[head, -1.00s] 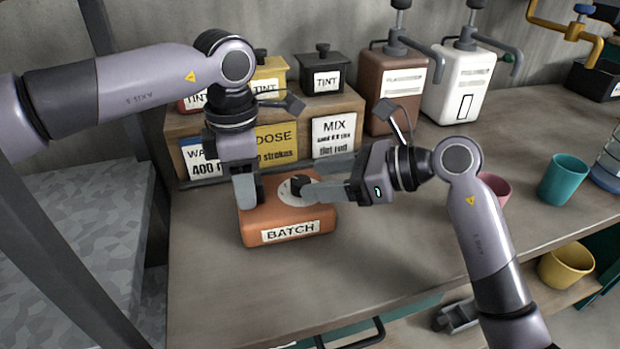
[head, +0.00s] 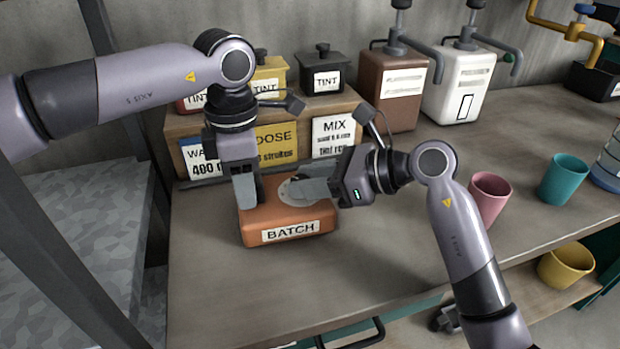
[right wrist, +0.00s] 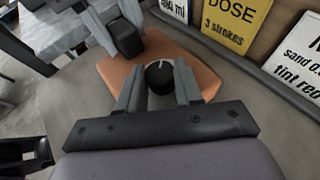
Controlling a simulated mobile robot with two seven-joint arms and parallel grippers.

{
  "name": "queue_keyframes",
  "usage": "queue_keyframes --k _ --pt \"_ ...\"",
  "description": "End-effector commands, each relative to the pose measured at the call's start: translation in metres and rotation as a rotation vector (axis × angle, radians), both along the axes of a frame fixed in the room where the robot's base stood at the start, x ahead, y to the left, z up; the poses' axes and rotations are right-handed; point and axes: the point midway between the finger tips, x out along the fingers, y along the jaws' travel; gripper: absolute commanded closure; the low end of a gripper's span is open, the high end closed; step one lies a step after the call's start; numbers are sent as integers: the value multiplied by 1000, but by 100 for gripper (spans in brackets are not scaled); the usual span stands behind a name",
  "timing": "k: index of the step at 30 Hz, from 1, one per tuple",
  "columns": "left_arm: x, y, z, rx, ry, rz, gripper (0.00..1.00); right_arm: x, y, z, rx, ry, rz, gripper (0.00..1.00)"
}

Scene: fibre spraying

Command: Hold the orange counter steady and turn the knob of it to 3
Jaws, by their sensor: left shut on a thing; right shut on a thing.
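The orange counter (head: 262,220) sits flat on the bench, with a white BATCH label on its front. It also shows in the right wrist view (right wrist: 200,72). Its black knob (right wrist: 159,76) has a light pointer line and sits on a pale dial. My right gripper (right wrist: 160,84) is shut on the knob, one finger on each side. In the head view my right gripper hides the knob and much of the dial. My left gripper (head: 246,196) points down and is shut on the counter's left part. The dial's numbers are too small to read.
A wooden stand (head: 180,128) behind the counter bears tint tins and the WATER, DOSE and MIX cards. Brown (head: 398,95) and white (head: 460,85) pump containers stand at the back. A pink cup (head: 488,197) and a teal cup (head: 563,180) stand right. The bench front is clear.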

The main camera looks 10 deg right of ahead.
Motion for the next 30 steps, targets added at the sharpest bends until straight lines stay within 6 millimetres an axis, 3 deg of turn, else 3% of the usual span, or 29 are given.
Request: queue_keyframes --k 30 --pt "0 0 1 -1 -1 -1 100 -7 5 -2 -6 3 -497 95"
